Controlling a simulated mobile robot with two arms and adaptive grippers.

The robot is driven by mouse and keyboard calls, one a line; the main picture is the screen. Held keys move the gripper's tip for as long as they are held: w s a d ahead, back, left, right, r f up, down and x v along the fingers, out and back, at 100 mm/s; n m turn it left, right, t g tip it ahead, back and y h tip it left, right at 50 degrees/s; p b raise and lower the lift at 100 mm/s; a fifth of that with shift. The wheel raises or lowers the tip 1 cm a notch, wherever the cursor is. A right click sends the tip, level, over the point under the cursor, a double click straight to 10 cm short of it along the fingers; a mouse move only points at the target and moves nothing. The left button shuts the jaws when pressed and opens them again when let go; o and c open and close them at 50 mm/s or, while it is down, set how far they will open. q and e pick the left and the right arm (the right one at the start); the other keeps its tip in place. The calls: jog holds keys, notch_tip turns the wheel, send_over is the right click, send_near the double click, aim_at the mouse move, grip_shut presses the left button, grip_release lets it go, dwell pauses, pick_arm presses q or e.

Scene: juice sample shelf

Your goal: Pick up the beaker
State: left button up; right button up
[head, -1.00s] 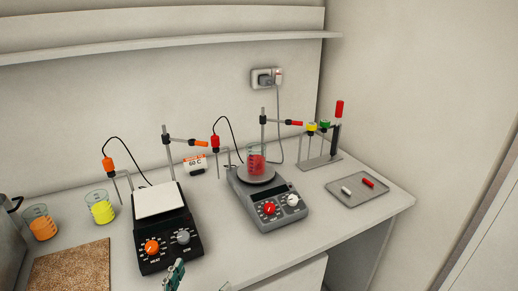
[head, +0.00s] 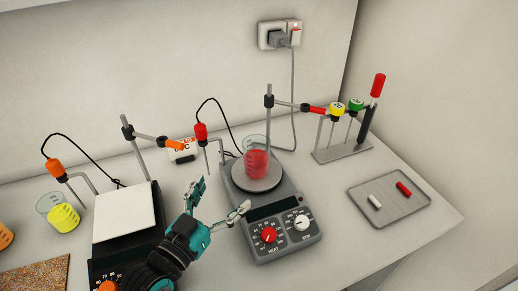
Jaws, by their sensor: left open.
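A glass beaker (head: 257,161) with red liquid stands upright on the round plate of the grey hotplate (head: 282,238), right of centre. My left gripper (head: 220,198) is open and empty in front of the hotplate's left side, apart from the beaker and to its lower left. Its two fingers are spread, one pointing up and one to the right. A second beaker (head: 62,213) with yellow liquid stands at the left, and a third with orange liquid (head: 4,236) is cut by the left edge. My right gripper is out of view.
A stand with a red clamp (head: 316,110) reaches behind the red beaker, and a red-capped probe (head: 201,134) hangs to its left. A white-topped hotplate (head: 126,217) is at left. A tray (head: 389,198) with two small bars and a rack (head: 343,150) stand at right.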

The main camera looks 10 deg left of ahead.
pick_arm(q)
jog(key=p, duration=0.2)
send_near(249, 161)
jog(key=x, duration=0.3)
jog(key=shift+w+d+r, duration=0.15)
jog(key=shift+r, duration=0.2)
jog(key=x, duration=0.5)
jog(key=shift+w+f+p, duration=0.1)
jog(key=shift+f+p, duration=0.2)
jog(key=shift+f, duration=0.05)
jog(key=x, duration=0.2)
jog(key=f+p+x, duration=0.1)
jog(key=x, duration=0.2)
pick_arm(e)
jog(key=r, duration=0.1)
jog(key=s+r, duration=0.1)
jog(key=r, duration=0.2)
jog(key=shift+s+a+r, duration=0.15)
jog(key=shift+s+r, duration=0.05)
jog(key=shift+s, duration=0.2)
pick_arm(q)
jog(key=shift+c, duration=0.2)
jog(key=shift+c, duration=1.2)
jog(key=c, duration=1.2)
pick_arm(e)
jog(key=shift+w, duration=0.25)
pick_arm(q)
jog(key=shift+r, duration=0.2)
